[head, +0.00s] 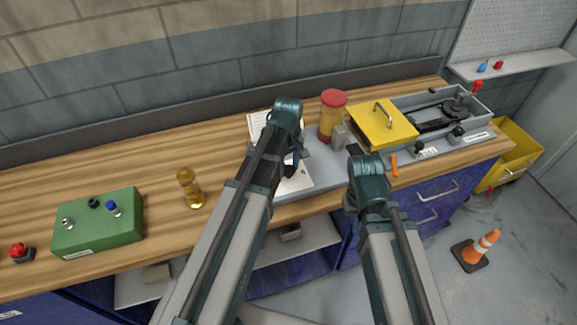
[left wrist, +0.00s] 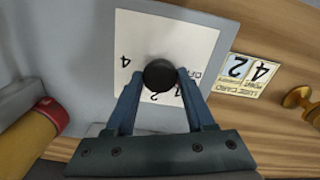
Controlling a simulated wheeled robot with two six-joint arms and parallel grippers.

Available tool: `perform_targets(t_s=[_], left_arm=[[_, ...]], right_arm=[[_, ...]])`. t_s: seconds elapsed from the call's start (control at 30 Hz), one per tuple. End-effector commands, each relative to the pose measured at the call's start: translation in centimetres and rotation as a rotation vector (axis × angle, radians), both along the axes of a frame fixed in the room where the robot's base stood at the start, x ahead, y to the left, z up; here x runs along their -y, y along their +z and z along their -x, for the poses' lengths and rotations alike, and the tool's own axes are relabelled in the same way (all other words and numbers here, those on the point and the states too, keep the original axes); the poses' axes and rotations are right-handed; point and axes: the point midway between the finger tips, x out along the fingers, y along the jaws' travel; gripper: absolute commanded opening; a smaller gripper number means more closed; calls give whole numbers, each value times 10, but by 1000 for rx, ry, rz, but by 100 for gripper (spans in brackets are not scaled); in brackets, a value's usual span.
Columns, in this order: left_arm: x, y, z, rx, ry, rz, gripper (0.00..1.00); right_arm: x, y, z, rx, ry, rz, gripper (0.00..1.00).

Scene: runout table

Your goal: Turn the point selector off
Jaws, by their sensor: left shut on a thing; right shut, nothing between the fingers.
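The point selector is a round black knob (left wrist: 160,75) on a white dial plate (left wrist: 140,32) in the left wrist view. The plate carries the marks 4, 2, 1 and OFF around the knob. I cannot tell which mark the knob points to. My left gripper (left wrist: 160,78) is shut on the knob, one finger on each side.
A yellow lidded tray machine (head: 385,128) and an orange handle (head: 394,165) are at right. A brass piece (head: 190,188) and green switch box (head: 98,223) are at left, with bare wood between. A card (left wrist: 248,76) lies beside the plate.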

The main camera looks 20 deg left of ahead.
Motion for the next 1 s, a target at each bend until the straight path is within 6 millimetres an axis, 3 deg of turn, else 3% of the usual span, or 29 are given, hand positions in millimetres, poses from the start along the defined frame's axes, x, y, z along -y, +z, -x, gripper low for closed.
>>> perform_targets(t_s=[0.5,1.0], left_arm=[[0,0,0,0,387,0,0],[0,0,0,0,506,0,0]], right_arm=[[0,0,0,0,0,0,0],[0,0,0,0,0,0,0]])
